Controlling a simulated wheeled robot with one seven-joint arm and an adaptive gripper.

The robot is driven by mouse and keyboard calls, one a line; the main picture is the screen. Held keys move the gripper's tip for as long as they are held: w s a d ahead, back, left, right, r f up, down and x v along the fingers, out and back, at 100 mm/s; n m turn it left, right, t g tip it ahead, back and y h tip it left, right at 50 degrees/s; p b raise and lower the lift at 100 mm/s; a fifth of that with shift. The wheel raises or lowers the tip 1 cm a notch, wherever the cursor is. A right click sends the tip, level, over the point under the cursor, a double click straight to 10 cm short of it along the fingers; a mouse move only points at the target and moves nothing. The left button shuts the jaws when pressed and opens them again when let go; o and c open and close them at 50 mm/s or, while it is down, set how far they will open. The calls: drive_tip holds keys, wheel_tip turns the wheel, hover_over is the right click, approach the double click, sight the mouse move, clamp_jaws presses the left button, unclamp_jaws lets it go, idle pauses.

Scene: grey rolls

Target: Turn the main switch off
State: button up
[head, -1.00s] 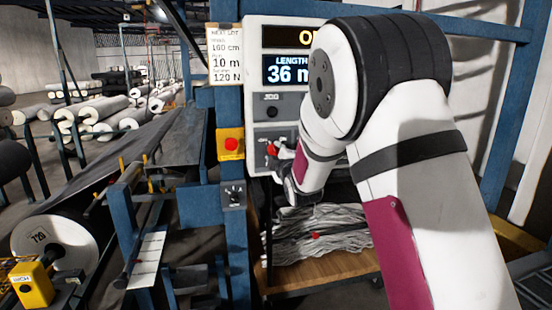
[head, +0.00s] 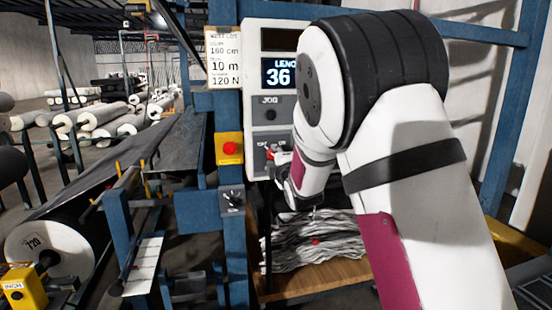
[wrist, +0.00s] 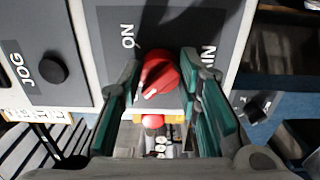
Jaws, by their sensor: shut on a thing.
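The main switch is a red rotary knob (wrist: 158,72) on a grey plate marked ON, with a partly hidden label beside it. Its white mark faces the lower left in the wrist view, away from the word ON. My gripper (wrist: 160,78) is shut on the knob, with one green-padded finger on each side. In the head view the red knob (head: 269,153) shows at the left edge of my arm, which hides much of the panel (head: 252,95). The upper display (head: 282,39) is dark where visible.
A red button on a yellow box (head: 230,148) and a small black selector (head: 232,199) sit on the blue post left of the panel. The JOG button (head: 271,115) is above the switch. A wooden cart (head: 300,285) with grey material stands below.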

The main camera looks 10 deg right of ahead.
drive_tip(key=o, duration=1.1)
drive_tip(key=shift+o, duration=0.2)
drive_tip(key=s, duration=1.2)
drive_tip(key=s+f+m+g+p, duration=0.1)
drive_tip(key=s+m+g, duration=0.6)
drive_tip(key=s, duration=1.3)
drive_tip(key=s+f+m+g+p, duration=0.1)
drive_tip(key=s+m+g+p, duration=0.1)
drive_tip(key=s+m+g, duration=0.4)
drive_tip(key=s+m, duration=0.5)
drive_tip(key=s, duration=0.9)
drive_tip(key=shift+s+g, duration=0.35)
drive_tip(key=shift+g, duration=0.05)
